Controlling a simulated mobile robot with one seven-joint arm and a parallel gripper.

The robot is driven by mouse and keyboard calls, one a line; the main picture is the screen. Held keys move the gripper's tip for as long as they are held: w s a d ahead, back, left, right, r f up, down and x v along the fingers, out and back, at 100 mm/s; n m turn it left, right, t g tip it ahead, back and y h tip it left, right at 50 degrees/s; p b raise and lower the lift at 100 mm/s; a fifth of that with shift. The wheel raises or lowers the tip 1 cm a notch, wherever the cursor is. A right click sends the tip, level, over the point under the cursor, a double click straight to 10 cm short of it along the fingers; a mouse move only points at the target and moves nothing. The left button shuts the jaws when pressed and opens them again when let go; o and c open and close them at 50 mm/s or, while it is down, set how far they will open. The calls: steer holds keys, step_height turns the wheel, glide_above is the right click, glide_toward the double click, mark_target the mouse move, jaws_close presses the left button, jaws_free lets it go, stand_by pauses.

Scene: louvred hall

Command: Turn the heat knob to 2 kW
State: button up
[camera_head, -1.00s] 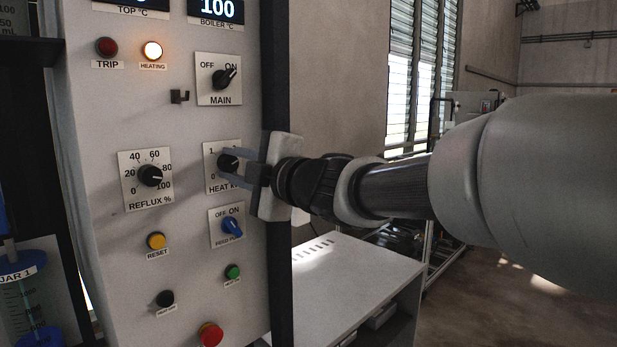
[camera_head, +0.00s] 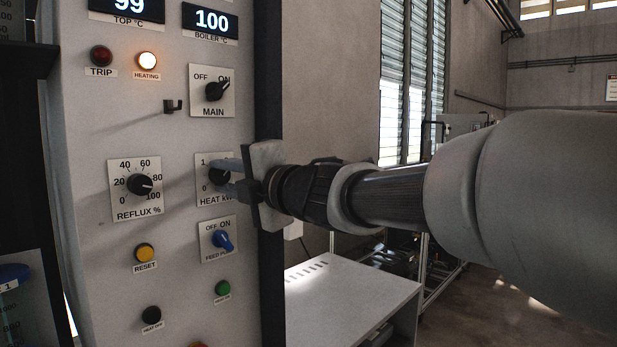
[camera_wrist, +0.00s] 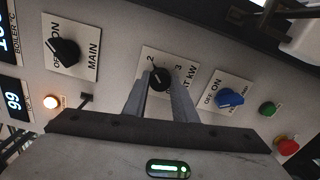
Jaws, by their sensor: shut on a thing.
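The heat knob (camera_head: 217,175) is black and sits on a white HEAT kW plate (camera_head: 202,190) on the panel, with 0 and 1 showing at its left. My gripper (camera_head: 227,174) reaches in from the right, its fingers shut on the knob's sides. The gripper hides the plate's right part in the head view. In the wrist view the knob (camera_wrist: 159,79) is between the two fingertips (camera_wrist: 159,88), with the 2 and 3 marks beyond it. The knob's pointer seems to face the side of the 2, but its exact setting is hard to tell.
The MAIN switch (camera_head: 217,90) is above and the blue feed pump switch (camera_head: 222,240) just below. The reflux knob (camera_head: 140,184) is to the left. A white bench (camera_head: 350,290) stands to the right, below my arm.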

steer(key=o, duration=1)
steer(key=shift+o, duration=0.2)
steer(key=p+v, duration=0.1)
steer(key=v, duration=1.6)
steer(key=shift+d+p, duration=0.25)
steer(key=shift+p, duration=0.15)
steer(key=shift+s, duration=0.1)
